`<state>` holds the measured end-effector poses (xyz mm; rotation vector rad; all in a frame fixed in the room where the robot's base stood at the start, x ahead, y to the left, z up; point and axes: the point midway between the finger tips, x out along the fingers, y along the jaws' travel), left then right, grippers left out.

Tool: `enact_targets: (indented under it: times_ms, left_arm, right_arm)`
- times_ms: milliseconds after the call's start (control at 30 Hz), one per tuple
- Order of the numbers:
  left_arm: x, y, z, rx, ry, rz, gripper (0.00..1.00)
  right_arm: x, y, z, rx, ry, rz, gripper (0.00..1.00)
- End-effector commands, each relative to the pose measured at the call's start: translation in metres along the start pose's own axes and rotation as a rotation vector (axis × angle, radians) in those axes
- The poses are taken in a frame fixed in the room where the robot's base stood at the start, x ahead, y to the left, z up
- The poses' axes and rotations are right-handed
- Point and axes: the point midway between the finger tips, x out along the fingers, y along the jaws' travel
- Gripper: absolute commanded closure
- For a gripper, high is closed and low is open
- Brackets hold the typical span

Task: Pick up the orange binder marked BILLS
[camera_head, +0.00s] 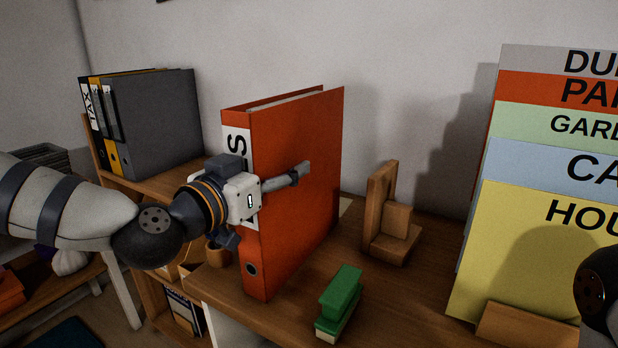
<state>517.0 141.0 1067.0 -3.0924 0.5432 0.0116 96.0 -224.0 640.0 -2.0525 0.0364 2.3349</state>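The orange binder (295,215) stands upright on the wooden desk, its spine turned to the left. Only the letter S shows on its white label (236,150); my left gripper hides the rest. My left gripper (285,180) is at the binder's spine, with one finger reaching along the binder's right-hand face. The other finger is hidden behind the binder, so I cannot tell whether it grips. A dark part of my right arm (597,290) shows at the right edge; its gripper is out of view.
A green stapler-like object (340,300) lies right of the binder. A wooden bookend (388,220) stands behind it. Large coloured folders (530,220) stand at right. Grey, yellow and black binders (150,120) stand on a shelf at back left.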

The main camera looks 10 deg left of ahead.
Motion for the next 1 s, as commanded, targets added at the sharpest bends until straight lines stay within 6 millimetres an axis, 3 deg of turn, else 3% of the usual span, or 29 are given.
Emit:
enact_targets:
  times_ms: [167,433,833,1000]
  left_arm:
    - [0.0,0.0,0.001,-0.001,-0.002,0.0,0.37]
    - [0.0,0.0,0.001,-0.001,-0.002,0.0,0.98]
    - [0.0,0.0,-0.004,0.001,0.003,0.0,1.0]
    - [0.001,0.0,-0.022,0.003,0.008,0.0,1.0]
  right_arm:
    - [0.0,0.0,0.002,0.0,-0.006,0.0,0.51]
    - [0.0,0.0,0.002,0.0,-0.005,0.0,0.51]
    - [0.0,0.0,0.002,0.0,-0.005,0.0,0.51]
    - [0.0,0.0,0.002,0.0,-0.006,0.0,0.51]
